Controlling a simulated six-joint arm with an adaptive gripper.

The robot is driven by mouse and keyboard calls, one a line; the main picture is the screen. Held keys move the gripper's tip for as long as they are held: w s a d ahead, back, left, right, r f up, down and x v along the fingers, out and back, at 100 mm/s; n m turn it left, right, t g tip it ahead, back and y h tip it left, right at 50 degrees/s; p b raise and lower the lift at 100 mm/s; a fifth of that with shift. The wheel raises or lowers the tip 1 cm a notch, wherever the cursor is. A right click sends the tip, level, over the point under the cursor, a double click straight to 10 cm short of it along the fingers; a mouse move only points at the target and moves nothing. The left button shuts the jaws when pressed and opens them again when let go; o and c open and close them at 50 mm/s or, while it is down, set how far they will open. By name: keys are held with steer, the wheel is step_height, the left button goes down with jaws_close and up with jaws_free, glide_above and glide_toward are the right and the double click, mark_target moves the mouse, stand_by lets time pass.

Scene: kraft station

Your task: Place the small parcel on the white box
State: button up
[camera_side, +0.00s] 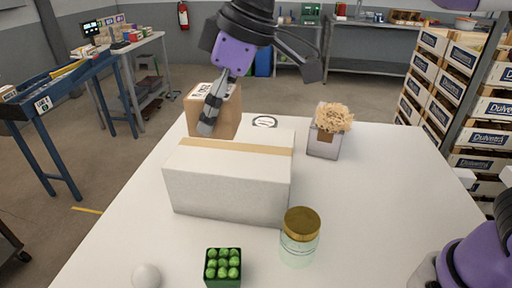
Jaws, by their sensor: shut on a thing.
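The small parcel (230,113) is a brown cardboard box with a printed label on its upper left. My gripper (210,118) reaches down from above and is shut on it, with one dark grey finger across the parcel's near face. The other finger is hidden. The white box (230,186) is large and closed, with a tan tape strip along its top, and sits on the white table. The parcel is upright at the far left edge of the white box's top. I cannot tell whether it touches the box or hangs just above or behind it.
On the white table (365,220) stand a jar with a gold lid (299,238), a green crate of green balls (222,266), a white ball (146,276), and a flower pot (325,140). A round black-and-white item (265,121) is behind the box.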

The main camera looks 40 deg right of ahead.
glide_above(227, 146)
steer(key=s+d, duration=0.1)
step_height(227, 146, down, 7)
steer(key=shift+r, duration=0.15)
steer(key=shift+f, duration=1.9)
steer(key=shift+f, duration=0.2)
steer(key=o, duration=1.3)
